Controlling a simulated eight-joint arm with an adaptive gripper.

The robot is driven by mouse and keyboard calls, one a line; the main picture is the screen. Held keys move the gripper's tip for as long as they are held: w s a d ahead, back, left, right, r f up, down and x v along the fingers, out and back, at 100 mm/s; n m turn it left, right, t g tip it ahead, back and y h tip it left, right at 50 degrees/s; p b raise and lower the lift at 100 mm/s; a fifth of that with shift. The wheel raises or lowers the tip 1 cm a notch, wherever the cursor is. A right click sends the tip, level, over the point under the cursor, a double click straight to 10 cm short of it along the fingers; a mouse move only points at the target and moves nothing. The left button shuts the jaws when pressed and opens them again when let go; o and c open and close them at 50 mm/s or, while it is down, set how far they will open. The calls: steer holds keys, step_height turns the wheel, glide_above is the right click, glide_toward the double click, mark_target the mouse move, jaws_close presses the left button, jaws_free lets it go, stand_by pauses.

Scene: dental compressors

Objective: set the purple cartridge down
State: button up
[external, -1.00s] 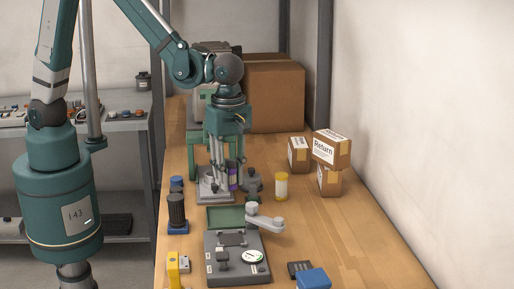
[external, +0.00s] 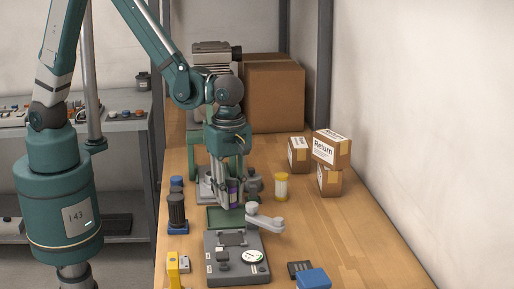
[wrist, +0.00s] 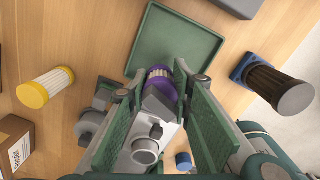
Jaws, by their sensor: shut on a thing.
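The purple cartridge (external: 235,195) is held in my gripper (external: 230,203), just behind the green tray (external: 224,215) in the external view. In the wrist view the purple cartridge (wrist: 158,72) shows its ribbed end between the fingertips of my gripper (wrist: 162,92). The green finger pads stand on both sides of it. The green tray (wrist: 174,20) lies ahead of the fingertips and looks empty. The cartridge's end overlaps the tray's near edge in the wrist view; I cannot tell whether they touch. The fingers hide much of the cartridge in the external view.
A yellow-capped cartridge (external: 281,187) stands right of my gripper, and a dark cartridge (external: 177,210) on a blue base stands left. A grey device with a dial (external: 252,256) and lever (external: 265,222) is in front. Return boxes (external: 330,150) stand at the back right.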

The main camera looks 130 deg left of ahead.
steer(key=shift+f, duration=1.2)
steer(key=shift+f, duration=0.2)
steer(key=o, duration=0.9)
steer(key=shift+r, duration=0.25)
steer(key=shift+r+p, duration=0.6)
steer(key=shift+r, duration=5.4)
